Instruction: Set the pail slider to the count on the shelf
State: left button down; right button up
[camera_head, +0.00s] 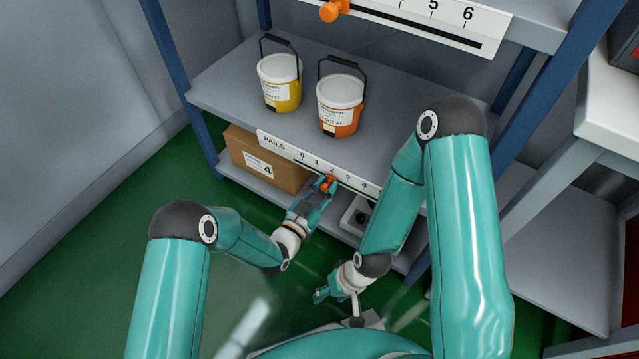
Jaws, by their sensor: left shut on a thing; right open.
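Two pails stand upright on the shelf (225,88): a yellow pail (281,92) with a white lid, and an orange pail (339,115) with a white lid to its right. The PAILS scale (276,146) runs along the shelf's front edge, with numbers from 0 upward. Its orange slider knob (328,182) sits about below the 2. My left gripper (322,188) is shut on the knob, partly covering it. My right gripper (319,295) is open and empty, low in front of the rack. My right arm hides the scale's right end.
A second scale (410,20) with an orange knob (334,10) is on the upper shelf edge. Blue posts (176,55) frame the rack. A white table (615,110) stands at right.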

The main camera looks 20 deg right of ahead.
pick_arm(q)
jog(key=c, duration=0.9)
grip_release()
jog(key=shift+c, duration=0.2)
jog(key=v, duration=1.2)
